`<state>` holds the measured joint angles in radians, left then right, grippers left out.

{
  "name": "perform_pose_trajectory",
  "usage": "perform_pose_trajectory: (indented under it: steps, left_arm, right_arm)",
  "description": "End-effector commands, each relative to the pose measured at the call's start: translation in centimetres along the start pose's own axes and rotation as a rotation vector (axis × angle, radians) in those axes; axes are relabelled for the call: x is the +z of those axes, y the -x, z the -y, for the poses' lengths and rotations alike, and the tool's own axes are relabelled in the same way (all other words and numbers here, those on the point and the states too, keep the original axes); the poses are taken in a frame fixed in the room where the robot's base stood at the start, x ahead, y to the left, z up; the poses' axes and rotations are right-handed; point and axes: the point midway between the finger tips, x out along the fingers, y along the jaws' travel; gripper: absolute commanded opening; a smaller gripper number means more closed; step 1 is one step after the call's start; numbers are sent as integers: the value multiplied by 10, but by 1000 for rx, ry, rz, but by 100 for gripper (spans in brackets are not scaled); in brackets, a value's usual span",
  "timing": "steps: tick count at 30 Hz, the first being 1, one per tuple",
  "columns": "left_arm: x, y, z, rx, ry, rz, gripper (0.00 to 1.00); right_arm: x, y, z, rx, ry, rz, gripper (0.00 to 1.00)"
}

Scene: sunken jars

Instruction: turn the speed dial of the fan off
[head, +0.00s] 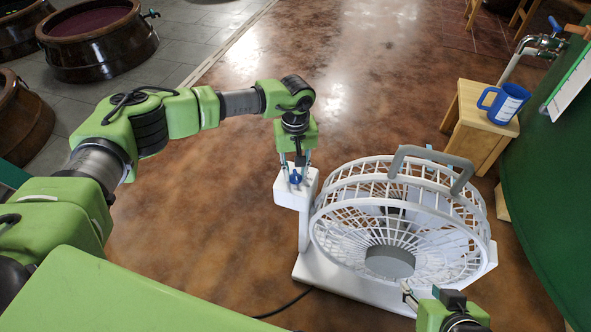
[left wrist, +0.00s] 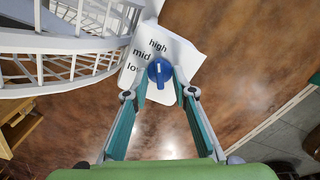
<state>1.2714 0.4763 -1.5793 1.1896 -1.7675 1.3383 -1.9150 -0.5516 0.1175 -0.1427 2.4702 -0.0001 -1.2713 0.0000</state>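The white fan (head: 400,225) stands on the floor at the right, with a grey handle on top. Its blue speed dial (head: 295,178) sits on a white control box (head: 287,198) at the fan's left. In the left wrist view the dial (left wrist: 160,71) is near the labels high, mid and low; no off label is visible. The dial's ridge runs up and down in that picture, in line with high. My left gripper (head: 296,165) is open, with its fingertips on either side of the dial. My right gripper (head: 407,294) is partly visible by the fan's lower front.
A wooden stool (head: 476,125) with a blue mug (head: 504,103) stands behind the fan, beside a tap (head: 540,45) and a green wall. Large brown jars (head: 100,45) are at the left. A dark cable (head: 285,306) lies left of the fan base. The brown floor between is clear.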

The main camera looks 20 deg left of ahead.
Motion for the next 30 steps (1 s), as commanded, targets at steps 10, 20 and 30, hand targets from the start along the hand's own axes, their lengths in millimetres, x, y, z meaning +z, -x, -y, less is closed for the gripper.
perform_pose_trajectory:
  steps: [10, 20, 30]
  left_arm:
    - [0, 0, 0, 0, 0, 0, 0]
    - [0, 1, 0, 1, 63, 0, 0]
    - [0, 1, 0, 0, 318, 0, 0]
  right_arm:
    - [0, 0, 0, 0, 0, 0, 40]
    - [4, 1, 0, 0, 0, 18, 40]
    - [32, 8, -4, 8, -5, 132, 40]
